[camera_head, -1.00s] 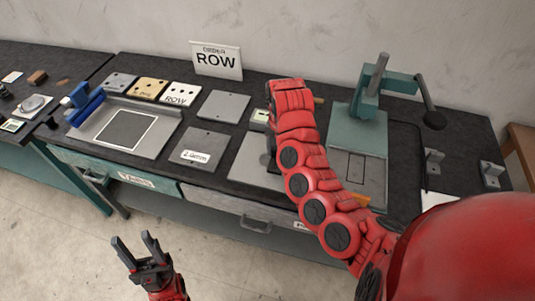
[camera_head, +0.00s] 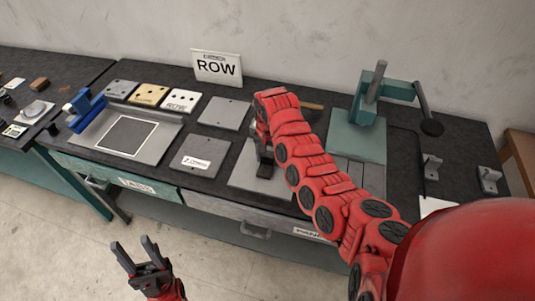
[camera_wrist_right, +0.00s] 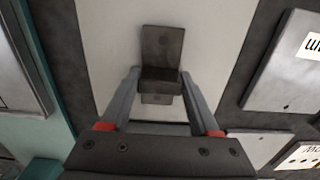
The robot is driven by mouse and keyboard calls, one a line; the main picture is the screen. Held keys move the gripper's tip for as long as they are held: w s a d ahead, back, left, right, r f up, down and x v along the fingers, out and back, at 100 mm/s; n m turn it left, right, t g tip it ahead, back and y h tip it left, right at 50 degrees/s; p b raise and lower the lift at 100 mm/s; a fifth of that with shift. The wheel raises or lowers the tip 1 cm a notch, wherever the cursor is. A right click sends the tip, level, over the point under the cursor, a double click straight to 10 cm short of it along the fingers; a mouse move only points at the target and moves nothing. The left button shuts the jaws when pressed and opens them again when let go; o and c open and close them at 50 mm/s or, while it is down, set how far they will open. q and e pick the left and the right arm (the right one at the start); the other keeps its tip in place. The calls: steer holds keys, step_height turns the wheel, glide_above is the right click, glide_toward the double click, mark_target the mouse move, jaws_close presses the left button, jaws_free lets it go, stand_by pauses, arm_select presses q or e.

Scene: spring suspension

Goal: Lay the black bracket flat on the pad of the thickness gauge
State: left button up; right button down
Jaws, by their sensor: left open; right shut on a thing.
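The black bracket (camera_wrist_right: 162,45) is a dark L-shaped piece in the right wrist view. My right gripper (camera_wrist_right: 160,88) is shut on it, a finger on each side. In the head view my right gripper (camera_head: 264,165) is over a light grey plate (camera_head: 243,177), largely hidden by my red right arm. The plate fills the background behind the bracket in the wrist view. I cannot tell whether the bracket touches it, nor surely which part is the gauge pad. My left gripper (camera_head: 137,258) is open and empty in front of the bench.
A labelled plate (camera_head: 200,154) and a plain plate (camera_head: 224,112) lie left of my right gripper. A teal press (camera_head: 358,140) stands to the right, near two grey brackets (camera_head: 432,166). A blue tool (camera_head: 86,110) and a framed tray (camera_head: 127,135) are at left.

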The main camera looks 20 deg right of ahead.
mark_target(268, 155)
steer(key=shift+f, duration=0.15)
steer(key=shift+c, duration=0.6)
jaws_free()
steer(key=shift+r, duration=0.2)
steer(key=shift+w+r, duration=0.1)
step_height(268, 155, up, 5)
steer(key=shift+d+f+b, duration=0.1)
steer(key=shift+f+b, duration=0.05)
steer(key=shift+b, duration=0.85)
step_height(268, 155, up, 7)
